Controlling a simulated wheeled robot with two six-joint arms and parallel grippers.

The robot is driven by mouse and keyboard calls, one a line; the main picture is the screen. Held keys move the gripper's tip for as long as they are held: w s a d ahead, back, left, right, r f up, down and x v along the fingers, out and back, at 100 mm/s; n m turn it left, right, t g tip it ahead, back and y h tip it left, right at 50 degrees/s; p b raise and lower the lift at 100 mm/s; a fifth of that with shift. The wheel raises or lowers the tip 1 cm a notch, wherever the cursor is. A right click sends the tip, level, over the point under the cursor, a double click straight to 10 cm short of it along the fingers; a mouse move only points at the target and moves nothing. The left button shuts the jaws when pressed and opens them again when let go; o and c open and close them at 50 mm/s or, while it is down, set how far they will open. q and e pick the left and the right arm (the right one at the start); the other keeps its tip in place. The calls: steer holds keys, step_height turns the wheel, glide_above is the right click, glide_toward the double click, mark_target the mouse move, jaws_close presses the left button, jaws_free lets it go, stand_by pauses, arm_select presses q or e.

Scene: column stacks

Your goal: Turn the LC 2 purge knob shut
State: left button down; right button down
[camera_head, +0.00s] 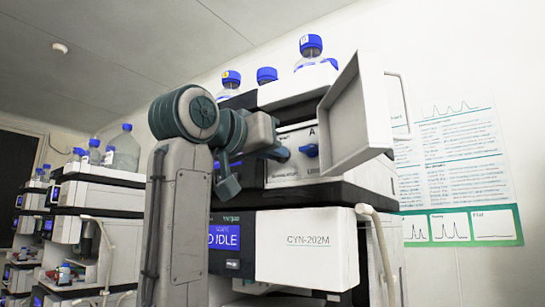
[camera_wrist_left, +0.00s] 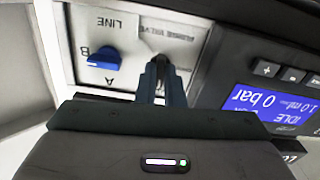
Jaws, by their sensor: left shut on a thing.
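The purge valve knob (camera_wrist_left: 159,59) is mostly hidden between my left fingertips, under the upside-down "PURGE VALVE" print in the left wrist view. Only a little grey shows there, so its turn angle cannot be told. My left gripper (camera_wrist_left: 160,78) is shut on it. In the head view my left gripper (camera_head: 281,153) reaches the white valve panel (camera_head: 303,137) from the left, and the knob is hidden behind it. A blue line selector knob (camera_head: 311,150) sits to the right, with A and LINE printed near; it also shows in the left wrist view (camera_wrist_left: 104,59). My right gripper is not in view.
An open white door (camera_head: 352,115) stands out just right of the panel. Blue-capped bottles (camera_head: 311,47) stand on top. Below is a module marked CYN-202M (camera_head: 308,241), with a pale tube (camera_head: 378,240) beside it. Another instrument stack (camera_head: 85,200) stands at left.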

arm_select(q)
steer(key=shift+m, duration=0.7)
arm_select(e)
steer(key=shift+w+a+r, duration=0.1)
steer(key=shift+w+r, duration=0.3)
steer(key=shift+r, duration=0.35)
arm_select(q)
steer(key=c, duration=1.5)
jaws_free()
steer(key=shift+c, duration=0.2)
